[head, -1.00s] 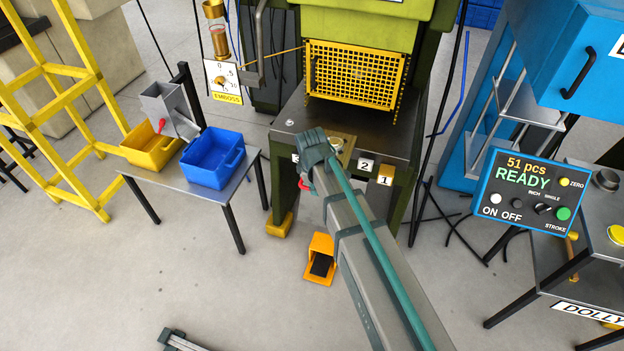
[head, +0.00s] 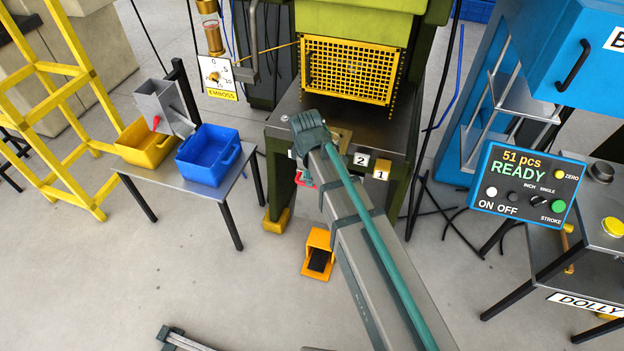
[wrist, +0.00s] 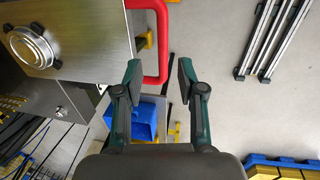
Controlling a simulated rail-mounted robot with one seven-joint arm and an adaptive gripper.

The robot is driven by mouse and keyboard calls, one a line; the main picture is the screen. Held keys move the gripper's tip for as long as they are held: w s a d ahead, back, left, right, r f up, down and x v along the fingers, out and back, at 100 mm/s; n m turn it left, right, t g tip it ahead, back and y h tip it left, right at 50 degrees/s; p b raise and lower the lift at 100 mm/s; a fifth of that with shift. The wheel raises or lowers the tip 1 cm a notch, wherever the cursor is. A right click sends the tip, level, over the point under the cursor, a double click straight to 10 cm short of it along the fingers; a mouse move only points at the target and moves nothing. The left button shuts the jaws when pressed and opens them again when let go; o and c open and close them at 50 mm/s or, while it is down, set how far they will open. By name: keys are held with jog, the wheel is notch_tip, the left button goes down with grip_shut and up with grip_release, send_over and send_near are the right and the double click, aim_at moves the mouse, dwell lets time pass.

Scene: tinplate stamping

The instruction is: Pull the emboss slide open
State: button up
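The emboss slide's red handle (wrist: 164,40) shows in the wrist view, fixed at the edge of a steel plate (wrist: 85,35) with a round die on it. My gripper (wrist: 159,73) is open, with one finger on each side of the handle's lower end and visible gaps to it. In the head view, a small red piece (head: 304,181) shows beside my arm at the press front. My wrist and arm hide most of the slide front there, and the gripper's fingers are largely hidden.
The press has a yellow mesh guard (head: 352,70) above its bed and an orange foot pedal (head: 318,256) below. A side table carries a yellow bin (head: 143,150) and a blue bin (head: 207,160). A control panel (head: 527,190) reads READY. Floor in front is mostly clear.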

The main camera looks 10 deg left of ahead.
notch_tip(320, 180, up, 7)
jog(key=s, duration=0.1)
jog(key=shift+s+r, duration=0.2)
jog(key=shift+a, duration=0.1)
jog(key=s+d+f+m+g, duration=0.1)
jog(key=s+d+f+m, duration=0.35)
jog(key=d+f, duration=0.4)
jog(key=s+d+f+m, duration=0.3)
jog(key=d+f+m, duration=0.3)
jog(key=d+f, duration=0.3)
jog(key=s+d+f+m+g, duration=0.1)
jog(key=s+d+f+m, duration=0.2)
jog(key=d+f+m, duration=0.45)
jog(key=s+f+g, duration=0.2)
jog(key=s+f, duration=0.4)
jog(key=s, duration=0.3)
jog(key=s+d+f+n+g, duration=0.1)
jog(key=s+f+g, duration=0.1)
jog(key=s+f, duration=0.4)
jog(key=s+d+f+g, duration=0.1)
jog(key=s+f+g, duration=0.2)
jog(key=s, duration=1.1)
notch_tip(320, 180, down, 3)
jog(key=shift+f+n, duration=0.2)
jog(key=shift+n, duration=0.2)
